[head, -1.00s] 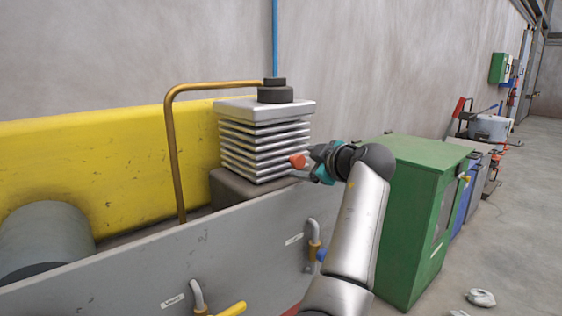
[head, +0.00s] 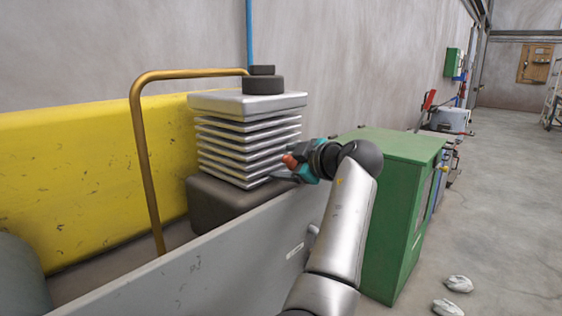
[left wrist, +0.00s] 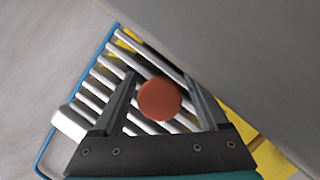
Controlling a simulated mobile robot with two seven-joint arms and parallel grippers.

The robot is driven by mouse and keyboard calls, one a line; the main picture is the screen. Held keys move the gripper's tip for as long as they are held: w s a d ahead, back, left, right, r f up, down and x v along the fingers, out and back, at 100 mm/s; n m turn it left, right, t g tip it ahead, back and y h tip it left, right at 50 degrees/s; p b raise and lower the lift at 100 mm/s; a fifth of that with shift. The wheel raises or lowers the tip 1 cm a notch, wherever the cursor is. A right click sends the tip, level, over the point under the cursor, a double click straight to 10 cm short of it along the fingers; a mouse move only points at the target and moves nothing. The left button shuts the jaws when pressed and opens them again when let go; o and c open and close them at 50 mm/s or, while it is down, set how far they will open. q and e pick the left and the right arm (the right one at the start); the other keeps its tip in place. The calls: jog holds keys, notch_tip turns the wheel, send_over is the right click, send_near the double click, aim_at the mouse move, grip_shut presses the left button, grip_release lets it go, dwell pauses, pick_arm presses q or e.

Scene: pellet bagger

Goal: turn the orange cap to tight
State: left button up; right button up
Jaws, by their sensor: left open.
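The orange cap (left wrist: 160,99) is a round, flat-faced disc in the left wrist view, between my left gripper's two fingers, with gaps visible on both sides. In the head view the cap (head: 290,161) is a small orange-red spot, partly hidden by the gripper, at the right side of the finned metal stack (head: 248,103). My left gripper (head: 284,169) is open around the cap, one grey finger showing below it. Whether a finger touches the cap, and how tight it is, I cannot tell. My right gripper is not in view.
A grey panel (head: 215,270) runs in front of the stack. A copper pipe (head: 143,165) arches at its left, before a yellow beam (head: 85,180). A green cabinet (head: 390,225) stands right of my arm. Open floor (head: 500,210) lies further right.

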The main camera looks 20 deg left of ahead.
pick_arm(q)
jog(key=shift+d, duration=0.1)
grip_shut()
dwell(0.5)
jog(key=shift+r, duration=0.1)
jog(key=m+p, duration=0.1)
jog(key=p, duration=0.3)
jog(key=shift+s+r+m+g, duration=0.1)
jog(key=shift+m+g, duration=0.2)
jog(key=shift+g, duration=0.1)
jog(key=m+g+p, duration=0.1)
jog(key=m+p, duration=0.1)
jog(key=p, duration=0.2)
jog(key=shift+s+g, duration=0.1)
jog(key=shift+g, duration=0.2)
jog(key=shift+f+m+g+p, duration=0.3)
jog(key=shift+m+p, duration=0.2)
jog(key=shift+m, duration=0.1)
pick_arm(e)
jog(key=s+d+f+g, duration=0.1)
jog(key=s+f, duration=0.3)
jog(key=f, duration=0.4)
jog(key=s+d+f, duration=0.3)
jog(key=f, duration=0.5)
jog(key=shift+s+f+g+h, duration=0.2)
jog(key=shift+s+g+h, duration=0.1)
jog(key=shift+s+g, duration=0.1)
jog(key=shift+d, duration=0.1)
